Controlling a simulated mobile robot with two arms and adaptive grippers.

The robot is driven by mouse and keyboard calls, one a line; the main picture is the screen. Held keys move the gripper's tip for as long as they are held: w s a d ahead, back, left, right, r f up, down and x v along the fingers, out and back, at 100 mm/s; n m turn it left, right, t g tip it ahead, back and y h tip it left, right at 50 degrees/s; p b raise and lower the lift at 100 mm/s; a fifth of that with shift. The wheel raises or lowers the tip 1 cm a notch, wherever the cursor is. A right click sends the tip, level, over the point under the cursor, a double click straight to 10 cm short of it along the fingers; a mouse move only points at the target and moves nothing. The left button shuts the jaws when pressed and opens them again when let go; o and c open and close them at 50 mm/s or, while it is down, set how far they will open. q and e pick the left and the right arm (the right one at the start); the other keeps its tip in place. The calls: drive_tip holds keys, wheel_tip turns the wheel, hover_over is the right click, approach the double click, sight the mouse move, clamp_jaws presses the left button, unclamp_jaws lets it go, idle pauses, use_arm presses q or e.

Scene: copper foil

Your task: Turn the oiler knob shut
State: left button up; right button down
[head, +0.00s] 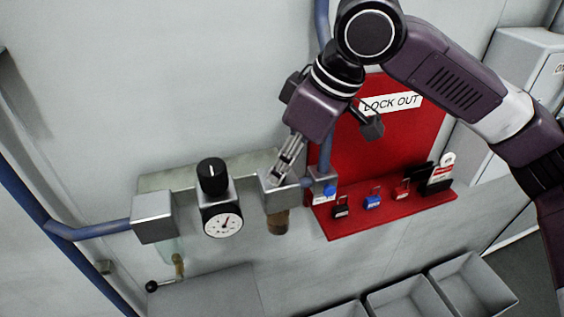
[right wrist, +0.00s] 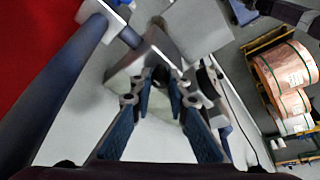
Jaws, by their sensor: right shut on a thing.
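The oiler (head: 278,222) hangs on the wall unit as a grey metal block with an amber bowl below it. My right gripper (head: 278,177) comes down onto the top of its block from above right. In the right wrist view the fingertips (right wrist: 160,92) close around a small dark knob (right wrist: 160,74) on top of the block. The gripper is shut on this knob. In the head view the fingers hide the knob, and its turn position cannot be read. My left gripper is in neither view.
Left of the oiler are a regulator with a black knob (head: 211,176), a dial gauge (head: 222,225) and a grey block (head: 153,217). A red lockout board (head: 400,135) with padlocks stands close on the right. Grey bins (head: 470,285) sit at lower right. Copper rolls (right wrist: 285,70) show in the wrist view.

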drive_tip(key=shift+r, duration=0.1)
drive_tip(key=c, duration=1.8)
unclamp_jaws()
drive_tip(key=shift+c, duration=0.2)
drive_tip(key=shift+d, duration=0.1)
drive_tip(key=v, duration=1.2)
